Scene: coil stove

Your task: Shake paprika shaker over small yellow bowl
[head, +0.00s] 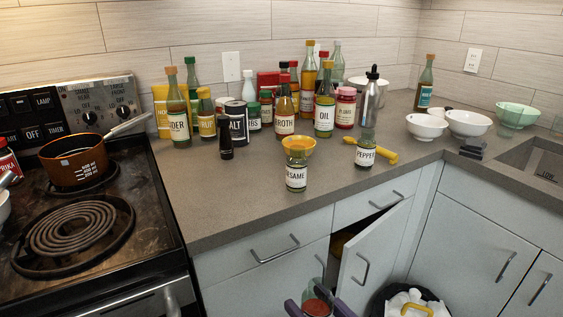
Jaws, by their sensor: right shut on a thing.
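The small yellow bowl (298,146) appears to rest on or just behind the top of a sesame jar (296,178) near the counter's front edge. My right gripper (319,306) is at the bottom of the head view, its purple fingers shut on a clear shaker with red contents (318,291). The shaker is in front of the cabinets, below the counter top and well below the bowl; its label does not show. A red-topped jar whose label partly reads like paprika (6,162) is cut off at the left edge. My left gripper is not in view.
Several bottles and jars crowd the counter's back. A pepper jar (366,150) and a yellow object (379,155) are right of the bowl. A copper pot (72,165) is on the stove (140,210). A cabinet door (366,262) stands open near my right gripper. White bowls (427,127) are farther right.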

